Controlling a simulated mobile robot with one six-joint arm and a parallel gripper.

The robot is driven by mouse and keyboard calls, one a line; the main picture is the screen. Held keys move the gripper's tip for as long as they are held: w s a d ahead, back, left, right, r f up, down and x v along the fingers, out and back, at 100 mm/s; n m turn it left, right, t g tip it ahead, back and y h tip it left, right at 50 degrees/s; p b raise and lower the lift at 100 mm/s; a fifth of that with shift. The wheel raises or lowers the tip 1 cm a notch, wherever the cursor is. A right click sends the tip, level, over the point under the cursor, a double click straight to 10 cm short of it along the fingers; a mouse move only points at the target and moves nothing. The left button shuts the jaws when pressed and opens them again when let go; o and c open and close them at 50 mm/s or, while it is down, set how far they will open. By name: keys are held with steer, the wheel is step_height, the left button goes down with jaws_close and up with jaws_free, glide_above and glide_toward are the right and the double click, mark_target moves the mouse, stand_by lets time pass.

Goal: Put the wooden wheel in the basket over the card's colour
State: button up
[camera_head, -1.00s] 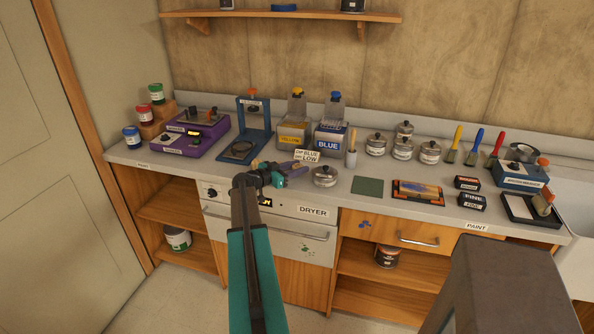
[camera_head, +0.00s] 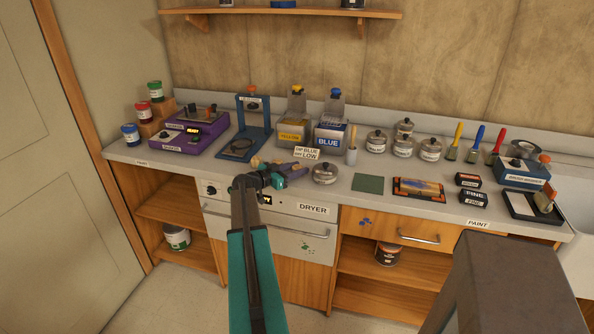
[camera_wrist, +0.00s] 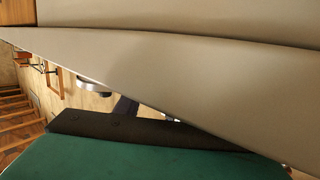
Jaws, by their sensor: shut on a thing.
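My gripper (camera_head: 290,171) is over the counter, in front of the blue stand and left of a lidded metal tin (camera_head: 325,174). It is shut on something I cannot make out. A small tan piece (camera_head: 260,162) shows beside it; whether that piece is in the jaws is unclear. The wrist view is mostly filled by a close grey-beige surface (camera_wrist: 160,80), and no fingertips show there.
A dryer (camera_head: 290,230) is below. The counter's front edge left of the dryer is clear.

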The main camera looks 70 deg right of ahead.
steer(key=shift+f, duration=0.1)
steer(key=o, duration=1)
steer(key=shift+p, duration=1.4)
steer(key=shift+w+a+b, duration=0.25)
steer(key=shift+a+b, duration=0.1)
steer(key=shift+a, duration=0.1)
steer(key=shift+b+v, duration=0.4)
steer(key=shift+v, duration=0.4)
steer(key=b+v, duration=0.3)
steer(key=v, duration=0.8)
steer(key=shift+w+b, duration=0.2)
steer(key=shift+b, duration=0.2)
